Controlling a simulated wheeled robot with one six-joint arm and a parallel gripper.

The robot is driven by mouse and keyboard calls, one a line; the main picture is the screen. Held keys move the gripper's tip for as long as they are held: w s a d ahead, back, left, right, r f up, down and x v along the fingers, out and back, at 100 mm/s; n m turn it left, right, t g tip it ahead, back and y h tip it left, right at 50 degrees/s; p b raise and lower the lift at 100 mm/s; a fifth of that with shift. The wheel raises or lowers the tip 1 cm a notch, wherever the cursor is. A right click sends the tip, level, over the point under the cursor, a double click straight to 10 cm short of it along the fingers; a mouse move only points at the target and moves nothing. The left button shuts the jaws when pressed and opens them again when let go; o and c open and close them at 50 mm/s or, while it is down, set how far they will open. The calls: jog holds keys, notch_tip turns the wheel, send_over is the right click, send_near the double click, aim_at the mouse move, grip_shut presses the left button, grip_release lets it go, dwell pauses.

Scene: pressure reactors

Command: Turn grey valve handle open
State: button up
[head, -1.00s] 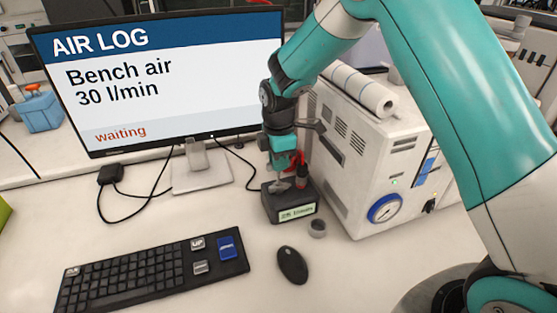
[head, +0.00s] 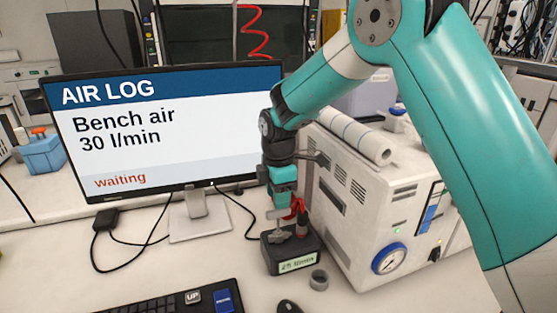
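A small black box (head: 292,255) stands on the bench between the monitor and the white machine. Its lit label seems to read 25 l/min. A small grey handle (head: 279,235) sits on top of the box at its left, with a red-and-dark fitting (head: 301,222) to its right. My gripper (head: 282,212) points down from above, right over the grey handle. It is too small and dark to tell whether the fingers touch the handle or are closed on it. The handle's exact angle is hard to see.
A monitor (head: 172,130) reading "AIR LOG, Bench air 30 l/min, waiting" stands left of my arm. A white machine (head: 380,215) with a blue-rimmed gauge stands close on the right. A small grey ring (head: 319,280) lies before the box. A keyboard (head: 165,302) is at the front.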

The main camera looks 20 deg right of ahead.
notch_tip(320, 180, up, 13)
jog(key=b, duration=0.1)
jog(key=shift+r+b, duration=0.15)
jog(key=shift+b, duration=0.15)
jog(key=s+a+f+m+y, duration=0.1)
jog(key=s+m, duration=0.4)
jog(key=s, duration=1)
jog(key=s+a+f+m+y, duration=0.1)
jog(key=s+a+m+y, duration=0.2)
jog(key=s, duration=1.2)
jog(key=m, duration=0.3)
jog(key=shift+s+a+f, duration=0.15)
jog(key=shift+a+f, duration=0.05)
jog(key=shift+f, duration=0.1)
